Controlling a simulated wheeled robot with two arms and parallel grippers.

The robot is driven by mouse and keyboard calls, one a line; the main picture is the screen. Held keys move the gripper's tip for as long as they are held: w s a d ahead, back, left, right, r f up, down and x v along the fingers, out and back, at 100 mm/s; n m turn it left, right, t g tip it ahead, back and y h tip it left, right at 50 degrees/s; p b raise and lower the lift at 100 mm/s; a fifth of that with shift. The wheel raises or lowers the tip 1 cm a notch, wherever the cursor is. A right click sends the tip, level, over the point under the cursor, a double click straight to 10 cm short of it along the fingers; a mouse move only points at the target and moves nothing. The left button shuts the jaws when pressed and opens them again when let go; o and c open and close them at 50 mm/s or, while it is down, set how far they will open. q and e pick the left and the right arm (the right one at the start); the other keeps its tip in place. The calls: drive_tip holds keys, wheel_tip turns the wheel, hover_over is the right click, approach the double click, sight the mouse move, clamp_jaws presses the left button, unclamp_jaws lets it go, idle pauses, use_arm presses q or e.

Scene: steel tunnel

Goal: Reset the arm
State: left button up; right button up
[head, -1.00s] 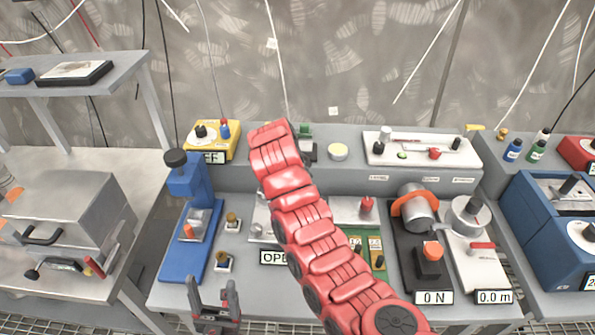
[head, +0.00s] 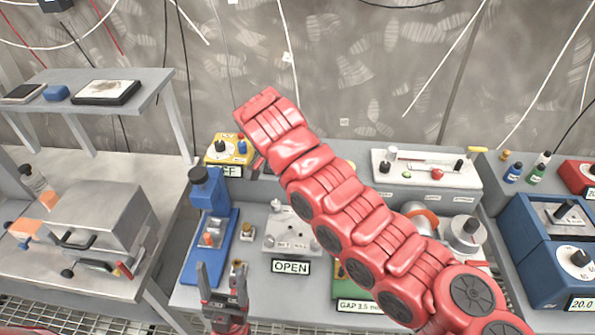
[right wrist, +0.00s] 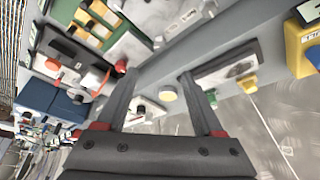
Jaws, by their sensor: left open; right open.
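My red segmented right arm (head: 335,200) crosses the head view from the lower right to the upper middle, above the grey workbench. Its gripper is hidden in the head view. In the right wrist view the right gripper (right wrist: 158,76) shows two spread fingers with nothing between them, over the bench. My left gripper (head: 222,285) is at the bottom of the head view, fingers pointing up, open and empty, in front of the bench's near edge.
On the bench (head: 195,292) stand a blue press-like device (head: 212,215), a yellow box (head: 230,150), a plate with an OPEN label (head: 290,267) and a white panel (head: 425,168). A metal box (head: 100,215) is left, blue units (head: 550,245) right. Cables hang on the back wall.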

drive_tip(key=shift+r, duration=0.3)
drive_tip(key=shift+a, duration=0.1)
